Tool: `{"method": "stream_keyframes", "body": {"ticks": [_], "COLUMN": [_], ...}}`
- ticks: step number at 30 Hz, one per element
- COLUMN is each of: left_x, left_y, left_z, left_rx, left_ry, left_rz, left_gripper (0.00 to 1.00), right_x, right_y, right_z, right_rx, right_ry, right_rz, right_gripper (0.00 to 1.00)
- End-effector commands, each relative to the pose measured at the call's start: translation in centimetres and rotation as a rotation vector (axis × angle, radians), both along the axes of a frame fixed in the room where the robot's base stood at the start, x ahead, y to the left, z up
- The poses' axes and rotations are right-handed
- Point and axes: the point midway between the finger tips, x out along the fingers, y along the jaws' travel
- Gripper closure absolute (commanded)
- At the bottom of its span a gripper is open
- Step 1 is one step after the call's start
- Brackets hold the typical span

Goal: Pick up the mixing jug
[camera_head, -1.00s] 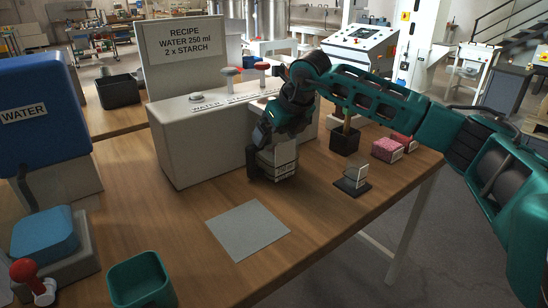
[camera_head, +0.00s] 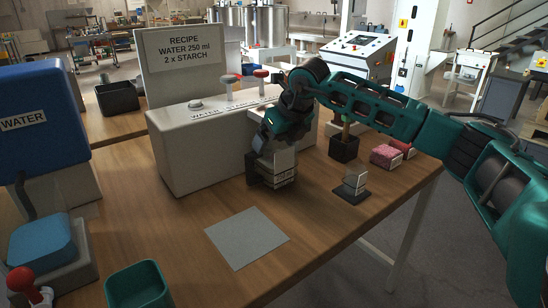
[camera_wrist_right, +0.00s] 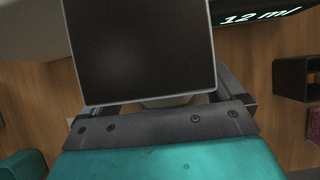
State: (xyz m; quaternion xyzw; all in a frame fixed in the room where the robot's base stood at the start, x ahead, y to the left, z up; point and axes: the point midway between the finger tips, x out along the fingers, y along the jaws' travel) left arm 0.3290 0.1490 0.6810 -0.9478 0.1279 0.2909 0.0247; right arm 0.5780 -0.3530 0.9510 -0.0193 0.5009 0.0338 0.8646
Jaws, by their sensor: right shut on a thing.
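The mixing jug appears to be the pale grey, square-sided vessel (camera_head: 284,167) with a label, at the front of the white dispenser unit on the wooden table. My right gripper (camera_head: 270,178) is shut on it, with dark fingers at its sides. In the right wrist view the vessel's dark square top with a light rim (camera_wrist_right: 142,50) fills the middle, between the fingers. The fingertips are mostly hidden there. I cannot tell whether the vessel touches the table. My left gripper is not in view.
The white dispenser (camera_head: 200,150) with red-topped knobs stands behind the jug. A grey mat (camera_head: 247,238) lies in front. A teal cup (camera_head: 140,287) and the blue water tank (camera_head: 35,100) are at left. Small boxes (camera_head: 386,156) and a dark stand (camera_head: 352,190) are at right.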

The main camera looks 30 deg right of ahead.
Motion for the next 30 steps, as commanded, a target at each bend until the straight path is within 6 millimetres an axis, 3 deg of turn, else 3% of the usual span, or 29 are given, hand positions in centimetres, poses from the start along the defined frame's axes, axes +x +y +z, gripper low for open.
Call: {"method": "stream_keyframes", "body": {"ticks": [11,22,30], "left_x": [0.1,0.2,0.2], "left_y": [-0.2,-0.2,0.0], "left_z": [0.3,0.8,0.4], "left_rx": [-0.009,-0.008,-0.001], "left_ry": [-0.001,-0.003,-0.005], "left_rz": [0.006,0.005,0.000], "left_gripper": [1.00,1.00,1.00], "right_x": [0.1,0.1,-2.9], "right_y": [0.0,0.0,-0.3], "right_z": [1.0,3.9,3.6], "right_rx": [0.002,0.001,-0.001], "right_ry": [-0.006,-0.006,-0.003], "right_rz": [0.000,0.000,0.000], "right_gripper": [0.77,0.77,0.77]}}
